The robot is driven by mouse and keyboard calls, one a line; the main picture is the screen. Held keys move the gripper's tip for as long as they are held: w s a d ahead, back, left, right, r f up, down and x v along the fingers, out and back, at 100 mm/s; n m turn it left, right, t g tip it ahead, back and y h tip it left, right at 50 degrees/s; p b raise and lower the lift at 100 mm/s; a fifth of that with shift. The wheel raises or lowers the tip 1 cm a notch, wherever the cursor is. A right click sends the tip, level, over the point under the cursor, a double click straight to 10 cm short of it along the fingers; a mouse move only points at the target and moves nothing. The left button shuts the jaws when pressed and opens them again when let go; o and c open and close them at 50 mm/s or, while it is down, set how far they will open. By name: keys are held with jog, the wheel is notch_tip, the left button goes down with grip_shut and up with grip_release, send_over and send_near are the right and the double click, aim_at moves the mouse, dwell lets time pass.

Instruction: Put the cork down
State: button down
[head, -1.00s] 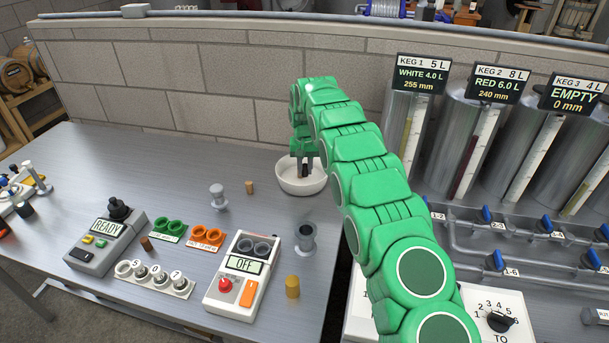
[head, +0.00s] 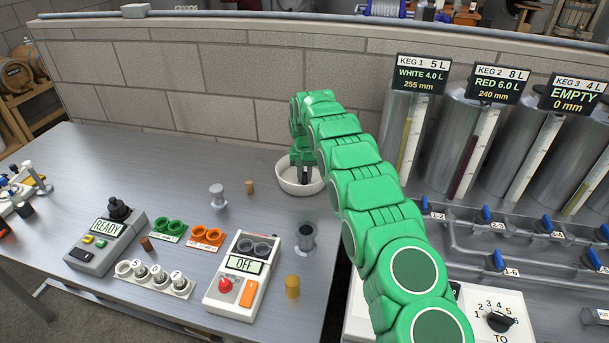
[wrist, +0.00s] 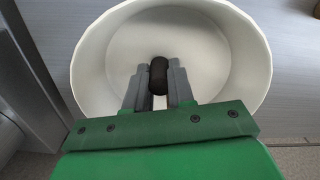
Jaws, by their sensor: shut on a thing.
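A dark brown, nearly black cork (wrist: 159,76) is between the grey fingers of my gripper (wrist: 158,80) in the wrist view. The fingers are shut on it. My gripper shows in the head view (head: 303,174), pointing down into a round white bowl (head: 289,186) near the back of the bench. In the wrist view the bowl's rim (wrist: 259,60) surrounds the cork and the fingertips. I cannot tell whether the cork touches the bowl's floor.
A small tan cork (head: 250,187) and a grey metal piece (head: 217,196) stand left of the bowl. A dark metal cup (head: 306,238), a yellow cylinder (head: 292,287) and the OFF device (head: 240,283) stand nearer. Kegs (head: 425,130) stand to the right.

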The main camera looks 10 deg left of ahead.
aim_at(305, 173)
jog(key=c, duration=1)
grip_release()
jog(key=shift+o, duration=0.2)
notch_tip(305, 173, up, 12)
jog(key=shift+r, duration=0.1)
